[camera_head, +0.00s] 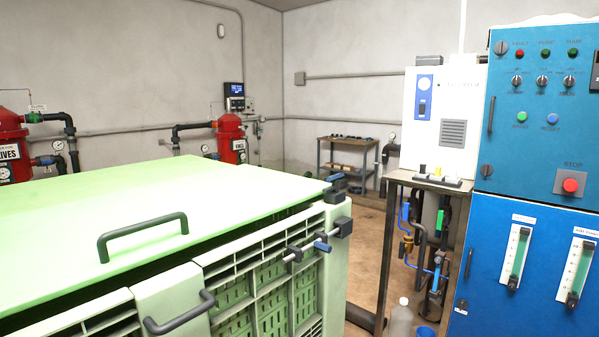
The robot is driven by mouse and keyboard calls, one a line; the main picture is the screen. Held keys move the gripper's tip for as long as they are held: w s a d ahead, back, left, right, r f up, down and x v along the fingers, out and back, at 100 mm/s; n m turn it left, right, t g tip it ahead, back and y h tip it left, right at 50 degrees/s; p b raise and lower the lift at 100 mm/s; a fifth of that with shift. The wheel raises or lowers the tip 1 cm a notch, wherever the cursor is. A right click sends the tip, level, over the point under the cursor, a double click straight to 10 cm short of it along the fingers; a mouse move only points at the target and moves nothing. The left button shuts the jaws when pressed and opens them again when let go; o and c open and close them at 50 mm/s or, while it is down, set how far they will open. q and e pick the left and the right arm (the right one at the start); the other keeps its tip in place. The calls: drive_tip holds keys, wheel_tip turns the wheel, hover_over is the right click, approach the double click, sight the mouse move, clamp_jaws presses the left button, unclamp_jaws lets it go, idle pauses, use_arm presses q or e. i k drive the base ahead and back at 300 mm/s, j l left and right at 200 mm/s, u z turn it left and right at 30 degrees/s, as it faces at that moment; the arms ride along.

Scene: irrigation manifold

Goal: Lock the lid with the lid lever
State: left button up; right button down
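A large pale green bin (338,260) with slatted front walls stands at the lower left. Its flat green lid (75,205) lies over the top and has a dark grey handle (143,237). A dark gap shows under the lid's front edge; I cannot tell whether the lid is fully seated. A metal rod with dark blocks and a blue grip (321,246), apparently the lid lever, sticks out along the bin's front near the right corner. A small dark and blue fitting (335,180) sits at the lid's right corner. Neither of my grippers is in view.
A second grey handle (180,314) is on the bin's front. A blue control cabinet (535,130) and a metal stand with a white box (443,120) are at the right. Floor shows between stand and bin. Red tanks (230,135) stand behind.

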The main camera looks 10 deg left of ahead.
sight(334, 178)
drive_tip(key=i+l+u, duration=0.6)
drive_tip(key=l+u, duration=0.2)
drive_tip(key=i+l+u, duration=0.25)
drive_tip(key=l, duration=0.25)
drive_tip(key=l+u, duration=0.25)
drive_tip(key=l, duration=0.25)
